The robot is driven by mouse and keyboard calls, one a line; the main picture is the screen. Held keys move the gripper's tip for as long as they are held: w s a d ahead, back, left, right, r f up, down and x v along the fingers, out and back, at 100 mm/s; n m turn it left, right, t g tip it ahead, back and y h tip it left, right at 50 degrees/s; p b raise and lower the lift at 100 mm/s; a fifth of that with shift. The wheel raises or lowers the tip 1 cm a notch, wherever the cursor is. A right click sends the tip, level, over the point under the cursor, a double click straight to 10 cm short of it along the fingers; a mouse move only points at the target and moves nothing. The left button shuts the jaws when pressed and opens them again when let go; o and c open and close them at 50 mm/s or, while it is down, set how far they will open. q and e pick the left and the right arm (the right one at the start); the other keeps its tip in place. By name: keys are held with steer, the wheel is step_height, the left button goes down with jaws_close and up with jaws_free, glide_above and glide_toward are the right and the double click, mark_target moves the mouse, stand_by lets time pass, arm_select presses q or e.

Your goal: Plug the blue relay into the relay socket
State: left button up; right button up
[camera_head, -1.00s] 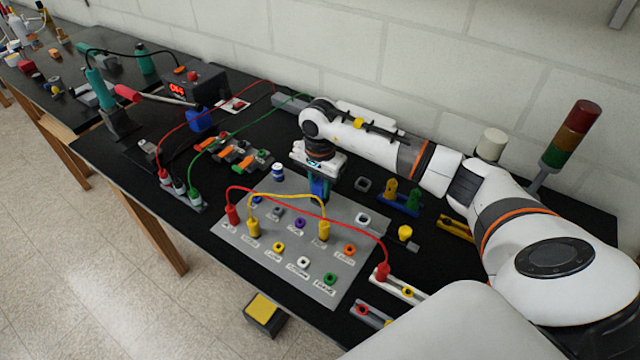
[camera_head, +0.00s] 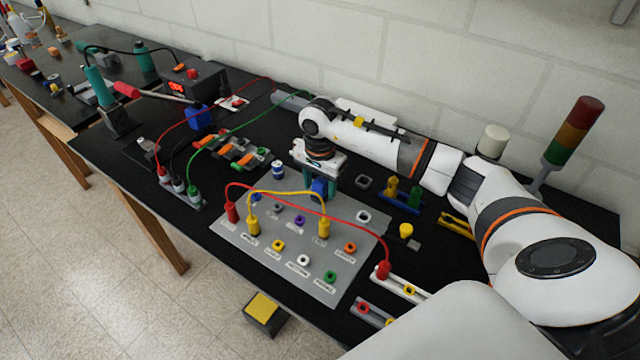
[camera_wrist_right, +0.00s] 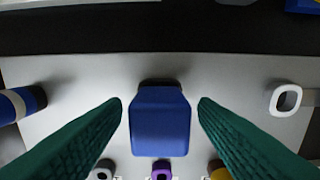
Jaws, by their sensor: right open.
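The blue relay (camera_head: 319,187) stands upright at the back of the grey panel, behind a yellow plug. My right gripper (camera_head: 321,184) is above it, pointing down, with its teal fingers apart. In the right wrist view the relay (camera_wrist_right: 160,122) is between the two open fingers (camera_wrist_right: 160,108), with a visible gap on each side. A dark edge, perhaps the relay socket (camera_wrist_right: 160,82), shows just behind the relay. The relay hides most of the socket, so I cannot tell how deep the relay sits. My left gripper is not in view.
The grey panel (camera_head: 300,278) carries several coloured jacks. Red (camera_head: 300,203) and yellow (camera_head: 285,193) leads arch over it, close in front of the relay. A blue-and-white cylinder (camera_head: 278,170) stands left of the gripper. A white ring-shaped part (camera_head: 364,216) lies to the right.

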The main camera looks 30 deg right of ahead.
step_height(320, 180, up, 12)
steer(key=b, duration=0.2)
stand_by(0.6)
